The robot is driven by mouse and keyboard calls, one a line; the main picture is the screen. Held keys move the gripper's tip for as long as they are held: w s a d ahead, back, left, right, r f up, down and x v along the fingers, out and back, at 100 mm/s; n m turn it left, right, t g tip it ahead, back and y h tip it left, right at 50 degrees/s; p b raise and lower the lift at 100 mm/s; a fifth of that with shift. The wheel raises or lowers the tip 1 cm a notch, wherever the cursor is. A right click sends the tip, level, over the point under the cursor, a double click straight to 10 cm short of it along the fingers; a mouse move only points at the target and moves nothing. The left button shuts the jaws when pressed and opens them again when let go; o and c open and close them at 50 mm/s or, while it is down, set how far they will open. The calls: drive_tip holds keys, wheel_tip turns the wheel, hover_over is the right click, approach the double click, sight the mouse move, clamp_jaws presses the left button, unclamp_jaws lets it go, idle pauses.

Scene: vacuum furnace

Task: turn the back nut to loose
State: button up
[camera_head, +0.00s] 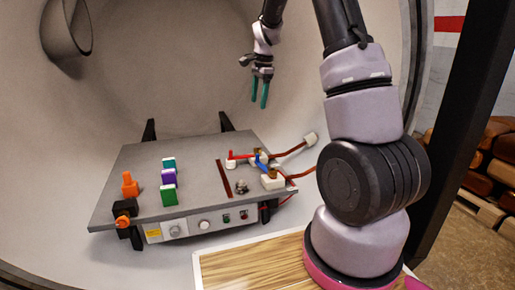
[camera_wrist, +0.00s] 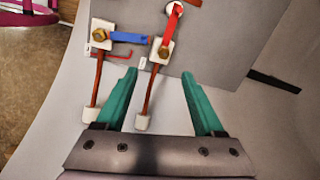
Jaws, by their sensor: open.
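The back nut (camera_wrist: 163,51) is a brass-coloured nut on a white block in the wrist view, with a red bar (camera_wrist: 171,23) running from it. In the head view the back nut (camera_head: 262,154) is small, at the plate's right end. A front nut (camera_wrist: 100,36) sits on another white block, with a blue bar (camera_wrist: 128,38) reaching towards the back block. My gripper (camera_head: 259,103) has green fingers and hangs open and empty, above and behind the nuts. In the wrist view my gripper (camera_wrist: 160,73) has its fingertips either side of the line towards the back nut, apart from it.
The grey plate (camera_head: 190,160) carries an orange knob (camera_head: 129,185), purple (camera_head: 168,177) and green (camera_head: 170,197) blocks, and a control panel in front. Brown cables (camera_head: 289,152) run right to white ends. The curved chamber wall (camera_head: 160,80) surrounds it. Space above the plate is free.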

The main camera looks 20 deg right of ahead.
sight(258, 148)
drive_tip(key=w+f+m, duration=0.1)
drive_tip(key=f, duration=0.6)
drive_tip(key=w+d+f+g, duration=0.1)
drive_tip(key=w+f, duration=0.1)
drive_tip(key=f, duration=0.6)
drive_tip(key=w+f+m+h, duration=0.1)
drive_tip(key=w+f, duration=0.1)
drive_tip(key=f, duration=0.5)
drive_tip(key=shift+w+d+f+m+g, duration=0.15)
drive_tip(key=shift+w+f+m+g, duration=0.15)
drive_tip(key=shift+f, duration=0.1)
clamp_jaws()
